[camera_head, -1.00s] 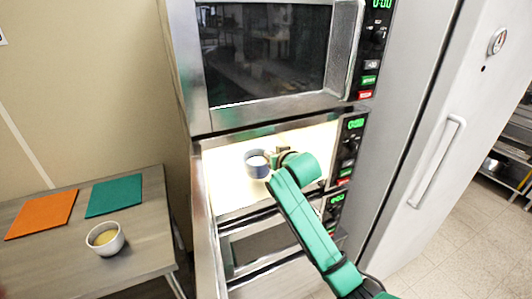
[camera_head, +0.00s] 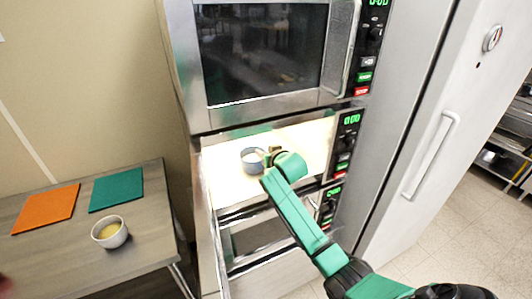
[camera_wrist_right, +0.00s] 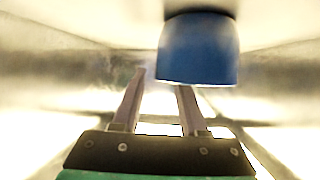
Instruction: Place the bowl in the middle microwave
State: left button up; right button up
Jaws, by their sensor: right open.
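A blue bowl (camera_head: 252,163) with a pale inside is upright inside the lit middle microwave (camera_head: 224,188), whose door is open. My right gripper (camera_head: 271,155) is inside the same microwave, just right of the bowl at its rim. In the right wrist view the open fingers (camera_wrist_right: 160,80) show a gap between them. The bowl (camera_wrist_right: 198,48) is beside the tip of the right-hand finger there, which it partly hides; I cannot tell whether they touch. My left gripper is not in view.
A closed microwave (camera_head: 262,60) is above and another microwave (camera_head: 260,234) below. A table (camera_head: 150,232) at left holds a white bowl with yellow food (camera_head: 110,232), an orange mat (camera_head: 46,209) and a teal mat (camera_head: 117,189). A tall steel cabinet (camera_head: 430,120) stands at right.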

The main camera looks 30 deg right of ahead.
jog(key=shift+s, duration=0.1)
jog(key=b+v, duration=0.2)
jog(key=v, duration=1)
jog(key=shift+f, duration=0.1)
